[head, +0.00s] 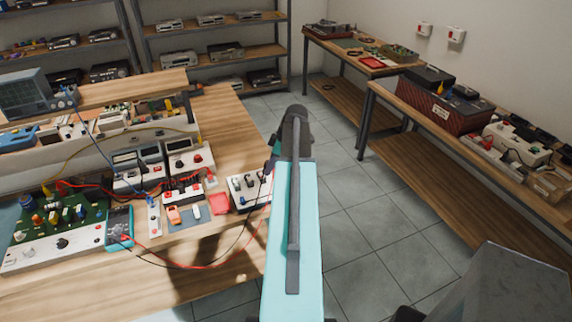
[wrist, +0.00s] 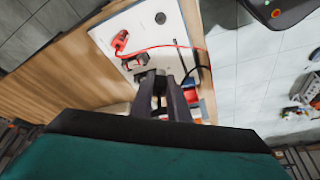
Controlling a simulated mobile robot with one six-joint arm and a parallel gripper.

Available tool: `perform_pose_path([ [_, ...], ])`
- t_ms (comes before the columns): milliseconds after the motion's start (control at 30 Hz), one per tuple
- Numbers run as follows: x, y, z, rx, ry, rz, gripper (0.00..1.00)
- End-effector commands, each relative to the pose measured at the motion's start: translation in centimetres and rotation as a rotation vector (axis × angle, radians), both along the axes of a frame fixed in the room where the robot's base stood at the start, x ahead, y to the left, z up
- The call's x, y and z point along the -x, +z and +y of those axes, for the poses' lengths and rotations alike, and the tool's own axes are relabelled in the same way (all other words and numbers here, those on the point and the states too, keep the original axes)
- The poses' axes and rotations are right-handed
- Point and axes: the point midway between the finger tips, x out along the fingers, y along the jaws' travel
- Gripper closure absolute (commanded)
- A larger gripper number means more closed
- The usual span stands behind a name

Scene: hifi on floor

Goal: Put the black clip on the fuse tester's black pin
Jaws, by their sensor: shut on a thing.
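The fuse tester seems to be the white-topped box (head: 240,184) at the table's right edge, beside my arm. Its white panel (wrist: 165,35) fills the upper middle of the wrist view. A red clip (wrist: 120,41) with a red lead sits on the panel's left side. My gripper (wrist: 161,84) is shut on the black clip (wrist: 160,86), which is mostly hidden between the dark fingers. A black lead runs off to the right of the fingers. The fingertips are over the panel's near part. The black pin is not clearly visible, and I cannot tell whether the clip touches it.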

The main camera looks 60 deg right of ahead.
Motion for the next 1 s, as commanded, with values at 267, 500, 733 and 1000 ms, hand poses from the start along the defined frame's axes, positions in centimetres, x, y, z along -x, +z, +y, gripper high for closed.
perform_pose_path([
  [267, 4.3, -0.7, -3.0, -0.002, 0.023, 0.001, 1.0],
  [500, 4.7, -0.9, -3.2, 0.0, 0.028, 0.001, 1.0],
  [733, 4.6, -0.9, -3.2, 0.0, 0.027, 0.001, 1.0],
  [1000, 4.6, -1.7, -3.2, -0.001, 0.028, 0.001, 1.0],
])
